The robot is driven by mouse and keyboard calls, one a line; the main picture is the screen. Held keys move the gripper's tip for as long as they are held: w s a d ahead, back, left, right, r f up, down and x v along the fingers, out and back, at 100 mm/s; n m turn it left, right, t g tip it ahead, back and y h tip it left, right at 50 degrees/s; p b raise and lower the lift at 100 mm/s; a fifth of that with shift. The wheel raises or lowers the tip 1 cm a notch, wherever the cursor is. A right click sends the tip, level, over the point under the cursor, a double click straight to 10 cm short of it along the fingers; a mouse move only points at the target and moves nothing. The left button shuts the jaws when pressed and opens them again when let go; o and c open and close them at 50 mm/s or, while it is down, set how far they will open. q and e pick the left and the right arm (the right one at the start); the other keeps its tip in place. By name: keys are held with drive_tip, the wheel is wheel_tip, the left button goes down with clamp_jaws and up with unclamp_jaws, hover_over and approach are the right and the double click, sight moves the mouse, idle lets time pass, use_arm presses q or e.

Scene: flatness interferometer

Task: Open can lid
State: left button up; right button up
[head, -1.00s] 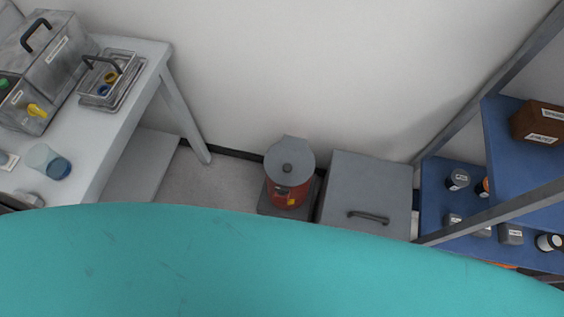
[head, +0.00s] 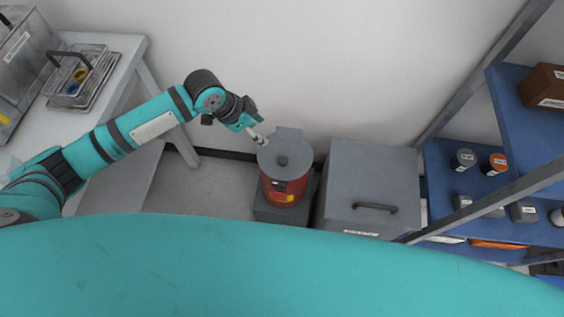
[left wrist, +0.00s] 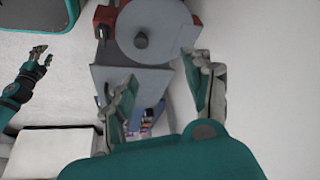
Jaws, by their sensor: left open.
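The red can (head: 284,190) stands on a dark grey base (head: 268,212) on the floor against the wall. The lid looks closed. My left gripper (head: 262,131) is open and empty, just up and left of the lid in the head view. Its fingers (left wrist: 162,92) are spread apart in the left wrist view. My right gripper (left wrist: 40,57) shows small at the left there, its opening unclear.
A grey chest (head: 372,170) with a dark handle stands right of the can. A blue shelf rack (head: 455,230) with labelled containers is at the right. Bare floor lies between table and can.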

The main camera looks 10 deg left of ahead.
use_arm(q)
drive_tip(key=s+r+m, duration=0.1)
drive_tip(key=s+r, duration=0.1)
drive_tip(key=s, duration=0.1)
drive_tip(key=g+b, duration=0.1)
approach(283, 160)
drive_tip(key=x, duration=0.8)
drive_tip(key=shift+d+f, duration=0.2)
drive_tip(key=shift+f, duration=0.15)
clamp_jaws()
